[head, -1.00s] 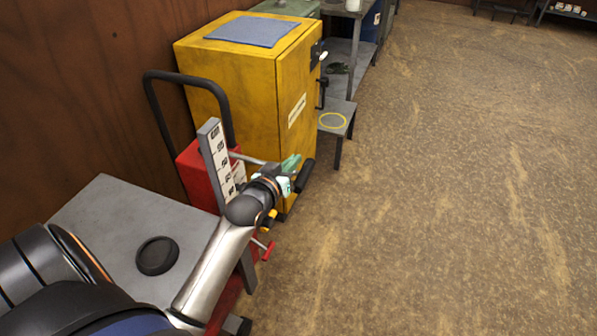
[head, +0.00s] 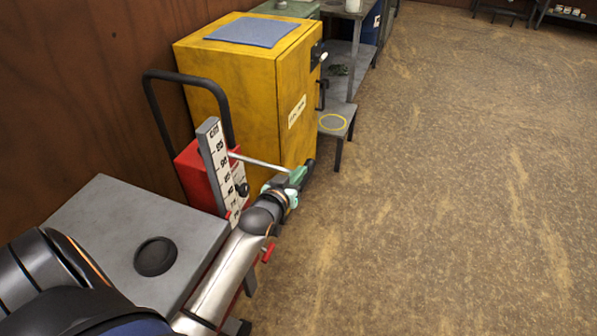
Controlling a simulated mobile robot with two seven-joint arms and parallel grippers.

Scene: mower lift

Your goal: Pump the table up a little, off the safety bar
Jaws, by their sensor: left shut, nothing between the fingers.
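The lift table (head: 100,215) has a grey top with a round black disc (head: 155,256) on it. A red pump body (head: 196,172) and a black push handle (head: 148,95) stand behind it. The pump lever (head: 258,162) is a thin metal rod reaching right to a black grip (head: 309,167). My left gripper (head: 298,178), with pale green fingers, is shut and empty at the lever's outer end, by the black grip. I cannot tell whether it touches the lever. The safety bar cannot be made out; my arm covers part of the table's side. My right gripper is out of view.
A scale post (head: 216,160) with dark marks stands at the table's back edge. A small red knob (head: 268,252) shows beside my forearm. A yellow cabinet (head: 245,85) stands close behind the lever. A low grey stool (head: 335,122) is beyond it. The floor to the right is clear.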

